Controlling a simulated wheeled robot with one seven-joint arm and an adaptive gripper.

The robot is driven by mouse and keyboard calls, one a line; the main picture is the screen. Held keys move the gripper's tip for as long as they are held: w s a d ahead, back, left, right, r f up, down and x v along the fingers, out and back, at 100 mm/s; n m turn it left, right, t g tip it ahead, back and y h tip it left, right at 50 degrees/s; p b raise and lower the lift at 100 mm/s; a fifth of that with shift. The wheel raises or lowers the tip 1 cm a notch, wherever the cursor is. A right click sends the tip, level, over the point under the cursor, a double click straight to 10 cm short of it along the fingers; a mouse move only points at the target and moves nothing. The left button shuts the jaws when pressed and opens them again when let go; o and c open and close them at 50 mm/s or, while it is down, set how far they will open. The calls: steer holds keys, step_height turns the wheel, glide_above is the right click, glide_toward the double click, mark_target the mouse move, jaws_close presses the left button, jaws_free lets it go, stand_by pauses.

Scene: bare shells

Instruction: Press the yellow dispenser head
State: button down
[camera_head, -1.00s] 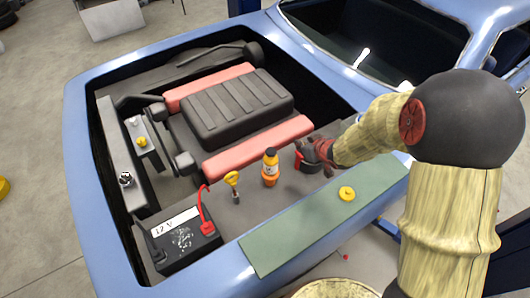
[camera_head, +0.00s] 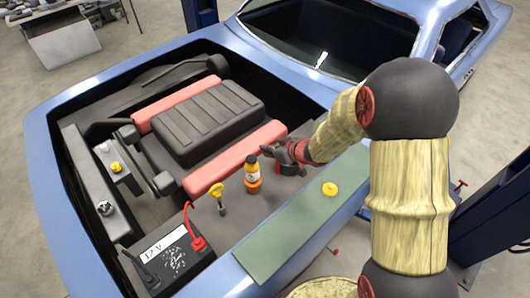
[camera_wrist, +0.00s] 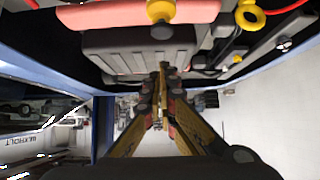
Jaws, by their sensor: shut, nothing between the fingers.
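A small bottle with a yellow top, a pale label and an orange base (camera_head: 253,184) stands upright in the blue car's open engine bay. My gripper (camera_head: 267,149) is just above and to the right of it in the head view, apart from it as far as I can see. In the wrist view my gripper (camera_wrist: 162,70) has its fingers together with nothing between them. A yellow part with a dark end (camera_wrist: 161,12) shows at the top of the wrist view; I cannot tell whether it is the bottle.
A yellow ring handle (camera_head: 217,190) stands left of the bottle, near a battery (camera_head: 175,262) with a red cable. A yellow knob (camera_head: 330,189) sits on the green strip (camera_head: 290,232). The engine (camera_head: 208,120) with red covers lies behind. Another yellow cap (camera_head: 116,168) is farther left.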

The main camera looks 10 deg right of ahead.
glide_above(251, 159)
steer(key=s+d, duration=0.2)
step_height(251, 159, down, 6)
steer(key=shift+w+d+f+b, duration=0.1)
steer(key=shift+w+f+b, duration=0.1)
steer(key=shift+f, duration=0.3)
steer(key=shift+w+f+b, duration=0.1)
steer(key=shift+f+b, duration=0.05)
steer(key=shift+f, duration=1)
